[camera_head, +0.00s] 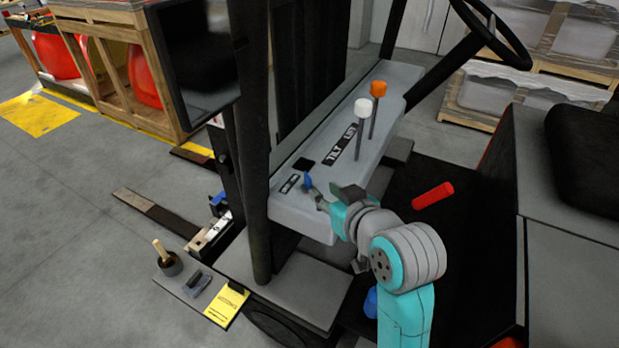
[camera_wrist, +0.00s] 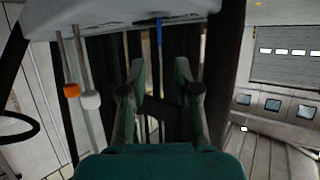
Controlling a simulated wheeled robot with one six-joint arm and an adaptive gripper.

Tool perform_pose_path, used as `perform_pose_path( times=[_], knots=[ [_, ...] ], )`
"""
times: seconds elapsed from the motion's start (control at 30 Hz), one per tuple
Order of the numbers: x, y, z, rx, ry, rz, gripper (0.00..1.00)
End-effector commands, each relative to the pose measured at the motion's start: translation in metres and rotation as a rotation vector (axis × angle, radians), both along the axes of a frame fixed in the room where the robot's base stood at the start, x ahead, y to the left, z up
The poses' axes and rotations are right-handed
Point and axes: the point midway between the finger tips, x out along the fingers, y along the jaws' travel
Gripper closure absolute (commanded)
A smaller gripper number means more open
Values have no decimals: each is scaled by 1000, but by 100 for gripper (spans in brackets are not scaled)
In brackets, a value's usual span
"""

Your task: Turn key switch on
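A small blue key (camera_head: 308,181) stands on the grey console (camera_head: 375,95) of a forklift, near a short black label at the console's lower left end. My gripper (camera_head: 328,194) is just right of the key, over the console edge. In the wrist view my gripper (camera_wrist: 160,72) has its two fingers apart with nothing between them. A thin blue strip, which looks like the key (camera_wrist: 159,32), shows beyond the fingertips and between their lines. Contact with the key cannot be told.
A white-knobbed lever (camera_head: 362,108) and an orange-knobbed lever (camera_head: 378,89) rise from the console behind my gripper. A dark upright post (camera_head: 256,160) stands left of the console. A steering wheel (camera_head: 492,42) is at upper right. A red cylinder (camera_head: 433,195) lies right of my arm.

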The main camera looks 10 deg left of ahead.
Motion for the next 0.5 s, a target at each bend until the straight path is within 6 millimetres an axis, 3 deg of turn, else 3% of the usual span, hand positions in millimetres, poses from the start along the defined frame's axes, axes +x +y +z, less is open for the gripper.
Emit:
perform_pose_path(
  times=[0.5],
  knots=[
    [64, 41, -31, -1, -1, -1, 69]
  ],
)
